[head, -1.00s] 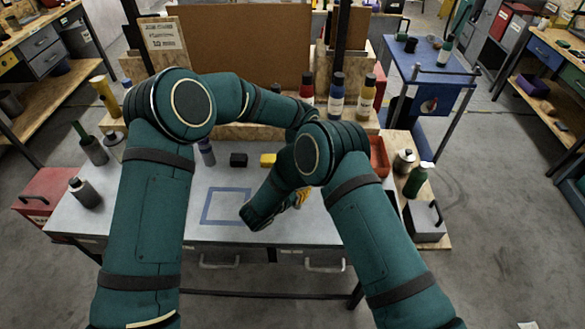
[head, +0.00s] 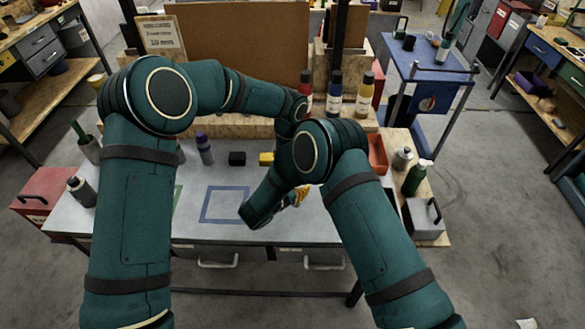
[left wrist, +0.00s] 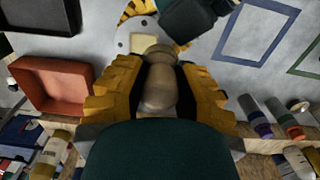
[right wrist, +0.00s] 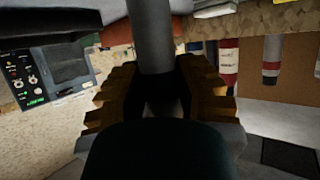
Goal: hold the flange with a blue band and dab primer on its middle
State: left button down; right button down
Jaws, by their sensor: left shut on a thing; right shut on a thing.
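My left gripper (left wrist: 160,78) is shut on a rounded wooden handle (left wrist: 158,92). Beyond the handle in the left wrist view is a pale grey disc with holes, the flange (left wrist: 122,42), with a cream square patch (left wrist: 144,44) over its middle. I cannot tell whether the patch touches the disc. Yellow fingers of my right gripper (right wrist: 153,82) show beside the disc. In the right wrist view that gripper is shut on a grey cylindrical stem (right wrist: 150,38), seemingly the flange's. No blue band is visible. In the head view my arms hide the flange and handle.
A blue taped square (head: 225,190) lies empty on the bench. A red tray (head: 377,155) is at right. Red, blue and yellow bottles (head: 334,95) stand at the back.

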pick_arm(q)
jog(key=shift+r, duration=2.65)
pick_arm(e)
jog(key=c, duration=0.7)
grip_release()
jog(key=v, duration=1.2)
jog(key=shift+a+f, duration=0.15)
